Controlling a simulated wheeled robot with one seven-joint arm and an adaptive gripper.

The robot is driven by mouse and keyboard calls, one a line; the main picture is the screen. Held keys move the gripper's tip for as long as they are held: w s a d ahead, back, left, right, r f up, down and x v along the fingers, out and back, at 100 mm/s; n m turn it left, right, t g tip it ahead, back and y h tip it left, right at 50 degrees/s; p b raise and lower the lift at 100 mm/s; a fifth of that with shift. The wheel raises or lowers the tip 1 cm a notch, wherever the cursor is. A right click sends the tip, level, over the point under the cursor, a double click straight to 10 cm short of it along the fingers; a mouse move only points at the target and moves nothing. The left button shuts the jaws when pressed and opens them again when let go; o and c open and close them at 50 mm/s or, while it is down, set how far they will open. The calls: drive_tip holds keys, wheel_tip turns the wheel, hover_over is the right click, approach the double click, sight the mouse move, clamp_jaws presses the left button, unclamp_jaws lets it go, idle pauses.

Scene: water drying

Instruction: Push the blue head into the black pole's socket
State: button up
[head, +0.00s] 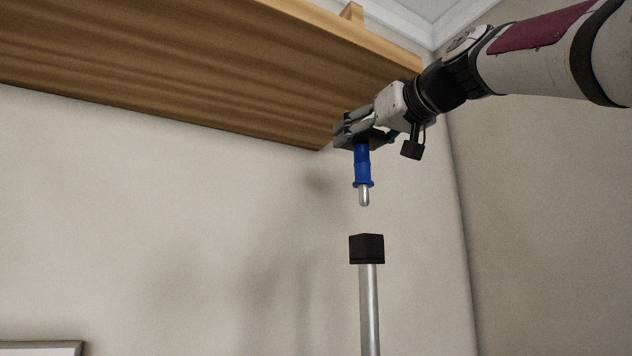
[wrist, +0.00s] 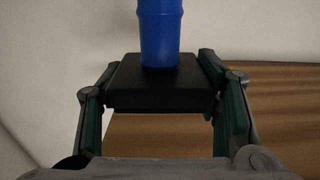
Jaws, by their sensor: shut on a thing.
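The blue head (head: 363,163) is a blue cylinder with a collar and a silver tip pointing down. It hangs upright below my gripper (head: 354,130). In the wrist view the blue cylinder (wrist: 159,32) joins a black block (wrist: 158,84), and my gripper's fingers stand on both sides of that block, shut on it. The black socket block (head: 367,248) tops a silver pole (head: 370,310) below. The silver tip is above the block, roughly in line with it in the head view, with a visible gap. The socket's opening is hidden from this low angle.
A wooden shelf or cabinet underside (head: 200,70) spans the upper left, its right end close to my gripper in the picture. Pale walls (head: 180,230) meet in a corner right of the pole. A white-framed object (head: 40,348) shows at the lower left.

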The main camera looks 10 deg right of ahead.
sight(368, 178)
drive_tip(key=shift+f+b, duration=1.6)
drive_tip(key=shift+f, duration=0.25)
drive_tip(key=shift+f+b, duration=2.4)
drive_tip(key=shift+b, duration=0.1)
idle(1.5)
drive_tip(key=o, duration=1.3)
drive_tip(key=shift+c, duration=0.2)
drive_tip(key=shift+s, duration=0.1)
drive_tip(key=v, duration=1.2)
